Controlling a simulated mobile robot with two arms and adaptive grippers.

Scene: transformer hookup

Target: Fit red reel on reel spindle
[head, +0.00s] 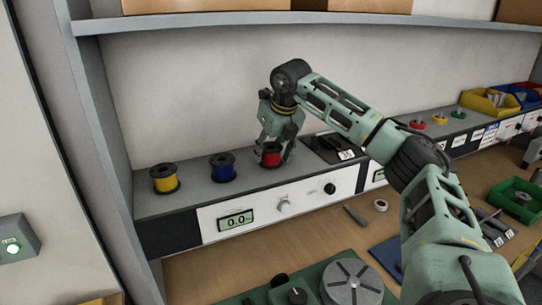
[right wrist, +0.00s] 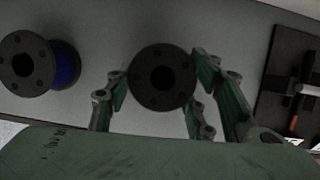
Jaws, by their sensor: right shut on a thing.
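The red reel (head: 270,156) stands upright on the grey shelf, the rightmost of three reels. My right gripper (head: 274,148) comes down over it from above and is shut on it. In the right wrist view the reel's black top flange (right wrist: 162,77) lies between the fingers of my right gripper (right wrist: 158,85). A turntable-like grey disc (head: 351,284) is on the green mat at the bottom of the head view. I cannot tell which part is the reel spindle. My left gripper is not in view.
A blue reel (head: 223,167) and a yellow reel (head: 164,178) stand left of the red one. A panel with a 0.0 display (head: 235,220) fronts the shelf. Coloured bins (head: 490,102) stand at the right. A green tray (head: 514,201) lies on the bench.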

